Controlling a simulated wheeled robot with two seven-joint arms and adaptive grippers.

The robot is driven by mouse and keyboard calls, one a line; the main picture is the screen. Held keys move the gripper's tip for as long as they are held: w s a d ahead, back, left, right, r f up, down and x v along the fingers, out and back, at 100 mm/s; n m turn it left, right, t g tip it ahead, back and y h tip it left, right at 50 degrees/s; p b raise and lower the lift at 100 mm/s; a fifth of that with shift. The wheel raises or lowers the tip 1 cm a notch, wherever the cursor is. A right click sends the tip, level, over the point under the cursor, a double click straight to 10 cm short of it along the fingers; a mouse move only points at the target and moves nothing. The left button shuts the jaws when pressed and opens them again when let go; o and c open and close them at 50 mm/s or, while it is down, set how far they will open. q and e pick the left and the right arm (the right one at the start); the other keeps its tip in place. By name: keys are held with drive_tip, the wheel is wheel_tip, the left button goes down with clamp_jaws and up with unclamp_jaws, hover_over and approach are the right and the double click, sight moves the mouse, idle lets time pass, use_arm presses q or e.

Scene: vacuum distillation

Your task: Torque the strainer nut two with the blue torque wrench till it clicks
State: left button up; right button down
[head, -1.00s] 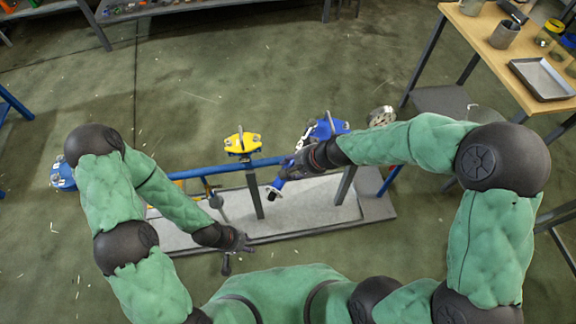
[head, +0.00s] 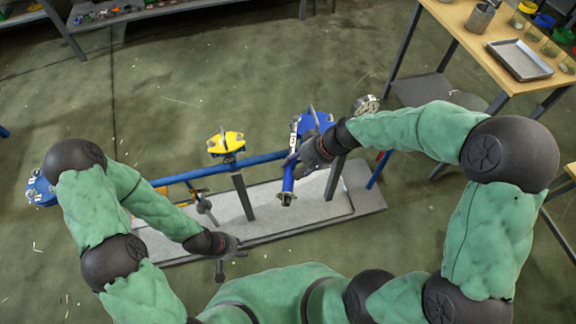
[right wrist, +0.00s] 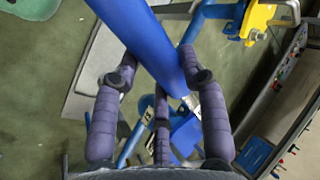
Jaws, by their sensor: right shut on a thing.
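The blue torque wrench (head: 288,181) is held in my right gripper (head: 301,158), beside the blue-topped fitting (head: 318,122) at the right end of the pipe. In the right wrist view its blue shaft (right wrist: 150,48) runs between the fingers of the right gripper (right wrist: 160,82). A silvery part (head: 294,132) shows just above the hand; whether it sits on a nut is hidden. Strainer nut two cannot be singled out. My left gripper (head: 232,245) is low in front of the stand by a dark bar (head: 220,270); its jaws are too small to read.
A yellow-topped fitting (head: 226,143) sits mid-pipe and another blue fitting (head: 40,190) at its left end. The blue pipe (head: 262,159) stands above a grey base plate (head: 375,203). A wooden table (head: 460,50) with a metal tray (head: 519,60) is at upper right.

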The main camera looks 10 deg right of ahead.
drive_tip(key=w+d+n+g, duration=0.1)
drive_tip(key=d+n+g, duration=0.2)
drive_tip(key=d+n, duration=0.2)
drive_tip(key=w+d+n+g+p, duration=0.1)
drive_tip(key=d+n, duration=0.4)
drive_tip(key=d, duration=0.6)
drive_tip(key=shift+w+g, duration=0.55)
drive_tip(key=shift+g, duration=0.45)
drive_tip(key=shift+a+r, duration=0.1)
drive_tip(key=shift+a, duration=0.1)
drive_tip(key=s+a+m, duration=0.1)
drive_tip(key=a+t+p, duration=0.1)
drive_tip(key=shift+s+a+m, duration=0.35)
drive_tip(key=shift+m, duration=0.05)
drive_tip(key=shift+a, duration=0.1)
drive_tip(key=shift+s+a+m+t+y, duration=0.15)
drive_tip(key=shift+s+a+m+t, duration=0.2)
drive_tip(key=shift+a+m, duration=0.25)
drive_tip(key=shift+s+a+m+t+y, duration=0.15)
drive_tip(key=shift+s+a+m+t, duration=0.2)
drive_tip(key=shift+a, duration=0.45)
